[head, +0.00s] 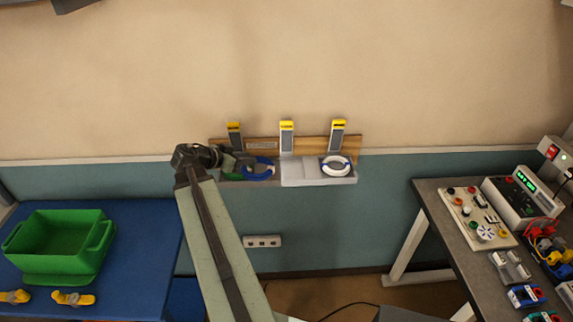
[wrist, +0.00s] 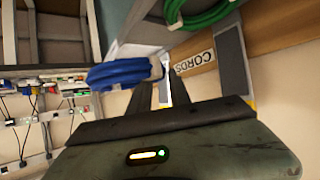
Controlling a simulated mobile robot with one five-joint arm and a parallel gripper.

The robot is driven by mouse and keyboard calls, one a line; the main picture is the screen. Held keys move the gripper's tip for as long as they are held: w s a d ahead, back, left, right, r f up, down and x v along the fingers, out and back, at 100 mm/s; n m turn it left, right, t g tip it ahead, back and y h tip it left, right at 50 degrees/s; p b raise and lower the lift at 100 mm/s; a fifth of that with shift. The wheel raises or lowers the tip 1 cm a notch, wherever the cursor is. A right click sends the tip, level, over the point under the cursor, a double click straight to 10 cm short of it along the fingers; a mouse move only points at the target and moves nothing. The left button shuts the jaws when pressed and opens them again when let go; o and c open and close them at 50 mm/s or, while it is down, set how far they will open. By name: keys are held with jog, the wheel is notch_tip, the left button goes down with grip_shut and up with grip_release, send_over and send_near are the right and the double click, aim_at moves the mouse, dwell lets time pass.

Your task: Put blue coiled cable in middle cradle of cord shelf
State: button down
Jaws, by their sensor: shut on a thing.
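The blue coiled cable (head: 260,170) is at the tips of my gripper (head: 240,162), which is shut on it. In the head view it shows between the left and middle parts of the cord shelf (head: 325,182); its height above the shelf is unclear. The wrist view also shows the blue coil (wrist: 118,73) at the fingertips of my gripper (wrist: 160,85). The middle cradle (head: 297,172) is pale and looks empty, just right of the coil. A green coil (wrist: 205,14) sits in the left cradle, partly hidden by my gripper in the head view.
A white coil with blue (head: 336,166) occupies the right cradle. Yellow-tipped uprights (head: 287,138) stand behind the cradles. A green bin (head: 60,245) stands on a blue table at left. A bench with electronics (head: 480,225) is at right. The wall is close behind the shelf.

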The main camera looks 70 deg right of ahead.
jog(key=shift+s+d+f+b, duration=0.1)
jog(key=shift+f+b, duration=0.05)
jog(key=shift+b, duration=0.25)
jog(key=b, duration=0.5)
send_near(277, 166)
jog(key=d, duration=0.1)
jog(key=s+d+r, duration=0.1)
jog(key=d, duration=0.1)
jog(key=shift+s+d+r, duration=0.2)
jog(key=shift+s+r, duration=0.05)
jog(key=shift+s, duration=0.15)
jog(key=shift+s+d+f, duration=0.1)
jog(key=shift+s+d, duration=0.15)
jog(key=shift+d, duration=0.15)
jog(key=b+x, duration=0.1)
jog(key=x, duration=0.1)
jog(key=b+x, duration=0.2)
jog(key=x, duration=0.1)
jog(key=shift+a+f, duration=0.2)
jog(key=shift+w+r, duration=0.1)
jog(key=shift+r, duration=0.1)
jog(key=shift+f, duration=0.1)
jog(key=c, duration=1.5)
grip_release()
